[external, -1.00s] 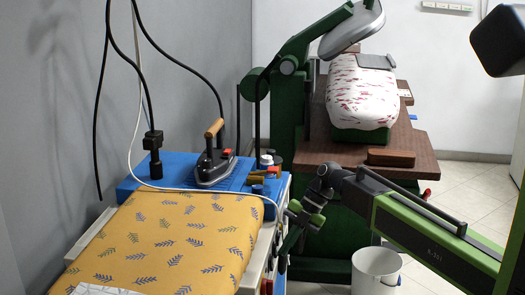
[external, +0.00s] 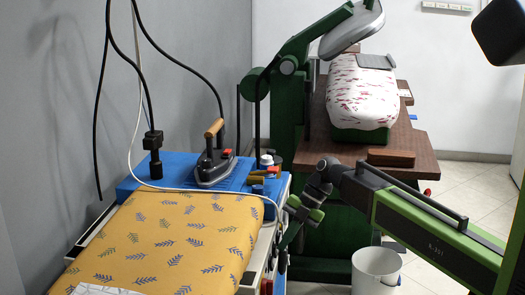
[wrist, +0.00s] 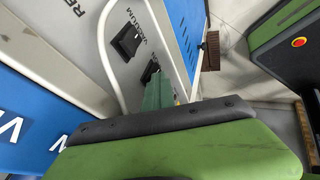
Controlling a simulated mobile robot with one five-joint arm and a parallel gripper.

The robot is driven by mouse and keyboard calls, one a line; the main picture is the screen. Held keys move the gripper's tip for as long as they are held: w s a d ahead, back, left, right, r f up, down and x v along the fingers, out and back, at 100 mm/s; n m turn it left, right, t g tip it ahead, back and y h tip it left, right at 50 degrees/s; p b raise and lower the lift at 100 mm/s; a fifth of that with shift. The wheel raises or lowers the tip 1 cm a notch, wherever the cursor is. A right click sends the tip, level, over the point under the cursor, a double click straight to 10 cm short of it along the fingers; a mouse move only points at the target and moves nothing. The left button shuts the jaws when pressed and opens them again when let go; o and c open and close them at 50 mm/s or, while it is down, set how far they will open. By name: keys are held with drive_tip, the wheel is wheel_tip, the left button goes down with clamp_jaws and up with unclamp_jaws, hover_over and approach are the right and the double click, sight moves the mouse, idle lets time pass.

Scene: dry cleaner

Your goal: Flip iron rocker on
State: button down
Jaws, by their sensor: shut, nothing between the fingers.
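The blue-topped ironing station (external: 140,180) stands at left with the iron (external: 215,165) on it. In the wrist view its pale side panel (wrist: 175,30) carries a black rocker (wrist: 126,42) beside the word VACUUM. A second dark rocker (wrist: 150,70) sits lower right, partly hidden behind my gripper; its label is not readable, and I cannot tell its position. My gripper (external: 285,240) is beside this panel, shut and empty. In the wrist view the green fingers (wrist: 158,92) point at the panel close to the second rocker; contact cannot be told.
A pale hose or bar (wrist: 105,50) curves in front of the panel. A white bucket (external: 376,272) stands on the floor under my arm. The green press (external: 300,120) with its brown table (external: 330,150) stands behind my gripper. The floor at right is open.

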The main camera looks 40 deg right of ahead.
drive_tip(key=s+d+r+p, duration=0.3)
drive_tip(key=d+r+p, duration=0.5)
drive_tip(key=shift+s+d+r+p, duration=0.25)
drive_tip(key=shift+r+p, duration=0.05)
drive_tip(key=shift+p, duration=0.05)
drive_tip(key=w+b+x, duration=0.2)
drive_tip(key=b+x, duration=0.8)
drive_tip(key=x, duration=0.3)
drive_tip(key=shift+w+a+r, duration=0.15)
drive_tip(key=shift+a+r, duration=0.15)
drive_tip(key=shift+a, duration=0.1)
